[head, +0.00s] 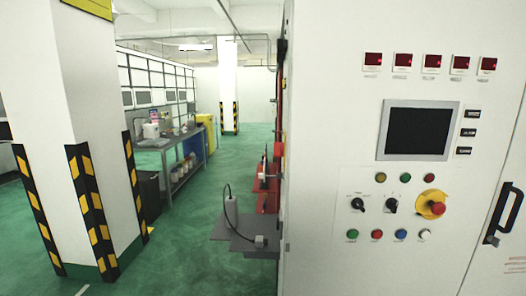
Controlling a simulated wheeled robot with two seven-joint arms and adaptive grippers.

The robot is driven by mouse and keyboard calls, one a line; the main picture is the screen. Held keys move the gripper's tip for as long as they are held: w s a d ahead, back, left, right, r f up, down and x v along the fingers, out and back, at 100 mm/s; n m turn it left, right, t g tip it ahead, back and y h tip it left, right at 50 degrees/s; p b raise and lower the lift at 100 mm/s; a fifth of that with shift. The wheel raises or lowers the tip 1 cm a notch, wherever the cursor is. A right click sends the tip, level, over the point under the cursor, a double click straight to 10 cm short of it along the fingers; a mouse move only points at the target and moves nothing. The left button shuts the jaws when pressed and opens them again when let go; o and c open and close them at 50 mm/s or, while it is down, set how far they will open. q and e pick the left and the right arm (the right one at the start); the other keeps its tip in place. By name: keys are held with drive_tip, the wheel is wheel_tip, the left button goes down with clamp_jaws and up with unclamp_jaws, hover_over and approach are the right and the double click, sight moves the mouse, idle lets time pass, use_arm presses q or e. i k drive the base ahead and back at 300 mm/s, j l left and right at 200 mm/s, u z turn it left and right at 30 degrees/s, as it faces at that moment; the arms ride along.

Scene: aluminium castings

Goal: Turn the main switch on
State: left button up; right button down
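A white control cabinet (325,130) fills the right side of the head view. On its front are two black rotary switches, a left one (358,204) and a right one (392,205). The right one sits on a light round base. A red knob (438,208) on a yellow plate (426,200) is to their right. I cannot tell from the labels which is the main switch, and its setting is not readable. Neither of my grippers is in view.
Coloured buttons (377,234) sit above and below the switches. A dark screen (417,131) is above, and a black door handle (497,225) is at right. A grey shelf (245,233) juts out left of the cabinet. Green floor (185,250) is clear before a striped pillar (85,130).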

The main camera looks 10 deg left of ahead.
sight(278, 147)
drive_tip(key=j, duration=0.5)
drive_tip(key=k+j+z, duration=0.15)
drive_tip(key=j, duration=0.3)
drive_tip(key=i+j+z, duration=0.15)
drive_tip(key=z, duration=0.15)
drive_tip(key=i+j+z, duration=0.35)
drive_tip(key=l, duration=0.1)
